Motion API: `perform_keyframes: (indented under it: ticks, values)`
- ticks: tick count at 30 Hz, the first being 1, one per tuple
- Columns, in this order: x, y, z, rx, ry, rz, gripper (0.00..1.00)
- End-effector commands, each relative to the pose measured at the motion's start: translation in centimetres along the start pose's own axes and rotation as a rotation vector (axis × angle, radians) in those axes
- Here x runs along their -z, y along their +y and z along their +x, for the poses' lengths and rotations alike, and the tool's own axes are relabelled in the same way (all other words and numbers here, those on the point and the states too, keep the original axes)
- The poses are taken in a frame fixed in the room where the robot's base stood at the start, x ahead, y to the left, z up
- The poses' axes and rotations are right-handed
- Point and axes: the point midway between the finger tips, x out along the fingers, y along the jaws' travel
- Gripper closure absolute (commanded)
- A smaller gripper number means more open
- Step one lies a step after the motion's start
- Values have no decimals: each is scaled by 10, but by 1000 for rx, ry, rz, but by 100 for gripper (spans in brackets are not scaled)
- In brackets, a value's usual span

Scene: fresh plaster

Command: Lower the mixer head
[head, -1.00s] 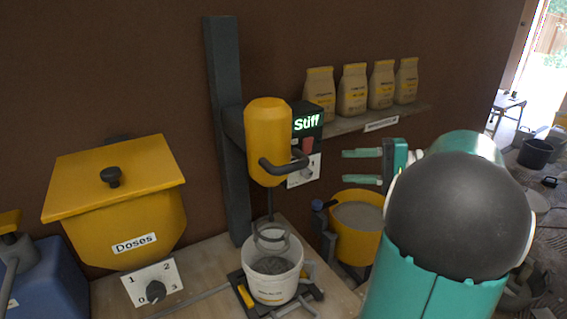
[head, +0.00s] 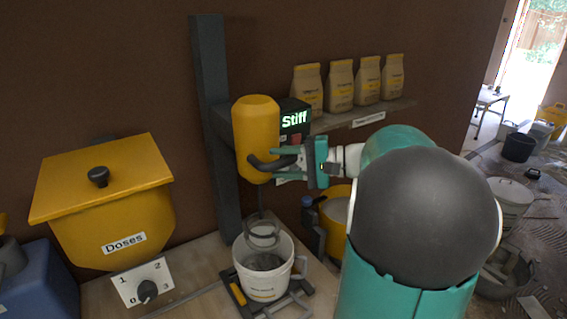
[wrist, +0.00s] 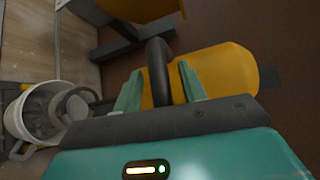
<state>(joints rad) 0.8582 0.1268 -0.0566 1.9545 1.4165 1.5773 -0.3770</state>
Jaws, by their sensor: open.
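The yellow mixer head (head: 256,125) hangs on a dark upright post (head: 216,140), above a white bucket (head: 264,266). Its black handle (head: 268,164) juts out in front. A ring-shaped whisk (head: 262,236) below the head reaches into the bucket's mouth. My gripper (head: 276,158) is open at the handle. In the wrist view my gripper (wrist: 158,84) has one finger on each side of the black handle (wrist: 157,65), with the yellow head (wrist: 222,70) behind. The handle lies between the fingers with gaps showing. The bucket (wrist: 35,112) shows at left there.
A display reading "Stiff" (head: 294,120) sits beside the head. A shelf (head: 370,113) with several paper bags stands behind. A yellow "Doses" bin (head: 110,205) and dial (head: 147,290) are at left. A yellow container (head: 335,207) stands behind my arm.

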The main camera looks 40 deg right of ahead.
Motion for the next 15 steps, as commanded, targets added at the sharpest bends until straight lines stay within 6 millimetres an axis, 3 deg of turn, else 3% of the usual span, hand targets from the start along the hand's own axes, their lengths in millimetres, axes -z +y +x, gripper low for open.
perform_keyframes:
  ticks: [6, 12, 15]
  values:
    - [0, 0, 0, 0, 0, 0, 59]
    - [0, 0, 0, 0, 0, 0, 96]
    - [0, 0, 0, 0, 0, 0, 100]
